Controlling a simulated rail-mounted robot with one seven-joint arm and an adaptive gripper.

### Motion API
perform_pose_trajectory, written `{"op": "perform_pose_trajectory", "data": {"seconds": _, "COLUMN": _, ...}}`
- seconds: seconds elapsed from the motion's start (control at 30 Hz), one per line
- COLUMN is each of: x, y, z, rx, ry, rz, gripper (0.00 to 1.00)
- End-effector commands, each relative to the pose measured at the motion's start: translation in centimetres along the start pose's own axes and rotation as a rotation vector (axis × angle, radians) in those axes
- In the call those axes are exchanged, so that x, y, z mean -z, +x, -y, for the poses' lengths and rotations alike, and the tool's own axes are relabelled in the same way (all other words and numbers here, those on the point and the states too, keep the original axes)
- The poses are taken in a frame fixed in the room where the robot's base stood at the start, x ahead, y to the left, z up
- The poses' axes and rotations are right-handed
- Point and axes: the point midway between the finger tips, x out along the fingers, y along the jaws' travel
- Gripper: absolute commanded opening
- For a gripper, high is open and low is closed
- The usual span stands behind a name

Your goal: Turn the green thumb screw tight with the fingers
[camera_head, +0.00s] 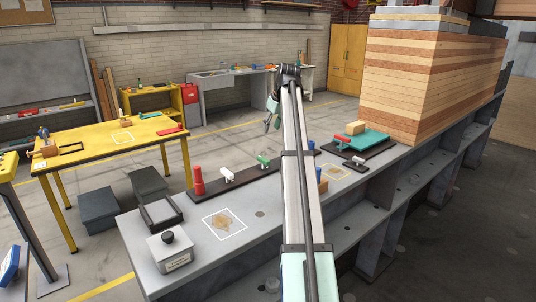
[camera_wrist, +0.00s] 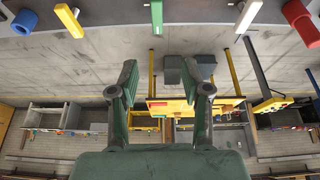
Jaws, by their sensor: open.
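The green thumb screw (camera_head: 263,160) sits on a long dark board on the grey bench, with a pale part below its green top. My gripper (camera_head: 271,121) is in the air beyond and above the board in the head view, apart from the screw. In the wrist view my gripper (camera_wrist: 167,72) has its two dark green fingers wide apart, with nothing between them. The green screw lies above the gap between the fingers in that picture.
A red cylinder (camera_head: 197,181) and a white handle (camera_head: 228,171) stand on the same board, left of the screw. A yellow bar (camera_wrist: 70,18) shows on its other side in the wrist view. My arm hides part of the bench. A tall wood stack (camera_head: 430,85) stands at right.

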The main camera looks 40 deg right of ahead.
Motion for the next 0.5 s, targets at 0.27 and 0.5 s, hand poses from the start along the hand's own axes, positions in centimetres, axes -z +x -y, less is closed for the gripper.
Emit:
{"op": "perform_pose_trajectory", "data": {"seconds": 0.27, "x": -0.6, "y": 1.3, "z": -0.5, "rx": 0.008, "ry": 0.009, "rz": 0.006, "gripper": 0.48}}
{"op": "perform_pose_trajectory", "data": {"seconds": 0.5, "x": -0.7, "y": 5.5, "z": -0.5, "rx": 0.008, "ry": 0.01, "rz": 0.007, "gripper": 0.48}}
